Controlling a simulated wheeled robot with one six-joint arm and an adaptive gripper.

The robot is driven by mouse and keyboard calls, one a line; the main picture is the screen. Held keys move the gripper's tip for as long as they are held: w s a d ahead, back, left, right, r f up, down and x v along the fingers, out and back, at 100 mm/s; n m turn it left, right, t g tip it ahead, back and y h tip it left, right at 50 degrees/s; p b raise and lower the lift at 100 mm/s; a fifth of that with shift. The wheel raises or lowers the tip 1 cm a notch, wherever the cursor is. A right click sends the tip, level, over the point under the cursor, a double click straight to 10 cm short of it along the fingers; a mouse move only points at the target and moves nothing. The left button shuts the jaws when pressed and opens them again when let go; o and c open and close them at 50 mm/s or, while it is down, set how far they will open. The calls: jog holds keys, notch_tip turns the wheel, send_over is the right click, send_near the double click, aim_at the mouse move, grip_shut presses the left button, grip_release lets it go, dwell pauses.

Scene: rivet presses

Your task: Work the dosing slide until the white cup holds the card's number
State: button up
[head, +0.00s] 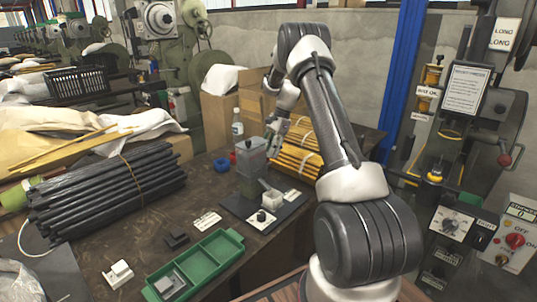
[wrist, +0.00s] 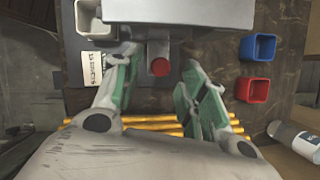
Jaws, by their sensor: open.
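The grey dosing box (head: 250,158) stands on a dark base plate on the bench; its edge fills the top of the wrist view (wrist: 178,12). A short grey slide (wrist: 157,48) with a round red end (wrist: 160,67) sticks out of it. My gripper (wrist: 160,78) is open, with a finger on each side of the red end and a gap to both. In the head view my gripper (head: 277,127) is just behind the box. A white printed card (wrist: 97,67) lies beside the box, its text unreadable. A pale piece (head: 270,198) is before the box; I cannot tell if it is the white cup.
A blue cup (wrist: 258,47) and a red cup (wrist: 254,90) stand beside the box. Yellow rods (head: 297,150) lie behind it. A bottle (head: 237,124) stands at the back. A green tray (head: 228,242) and a black rod bundle (head: 105,190) occupy the front and left.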

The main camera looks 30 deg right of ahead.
jog(key=shift+x, duration=1)
grip_shut()
